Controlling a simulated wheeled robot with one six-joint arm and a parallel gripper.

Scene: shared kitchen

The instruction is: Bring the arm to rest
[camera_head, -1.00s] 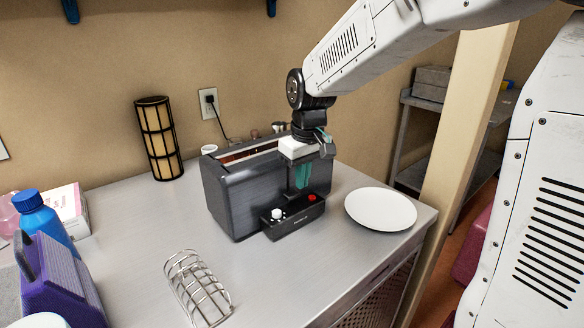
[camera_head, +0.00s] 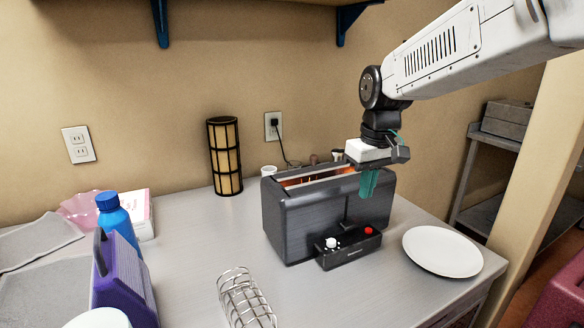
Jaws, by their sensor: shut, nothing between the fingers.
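My gripper (camera_head: 368,190) points down with its green fingers shut and empty. In the picture it overlaps the right part of the front of the dark grey toaster (camera_head: 290,222), a little above the control box. I cannot tell whether the fingers touch the toaster. My white arm (camera_head: 450,48) reaches in from the upper right. The toaster's slot glows orange inside. Its front box (camera_head: 350,255) carries a white knob (camera_head: 331,243) and a red button (camera_head: 368,230).
A white plate (camera_head: 443,252) lies right of the toaster, and a wire rack (camera_head: 245,298) stands in front. A lamp (camera_head: 225,157), blue bottle (camera_head: 114,220) and purple box (camera_head: 122,285) stand further left. A plugged cord (camera_head: 279,143) runs behind the toaster. Metal counter between them is bare.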

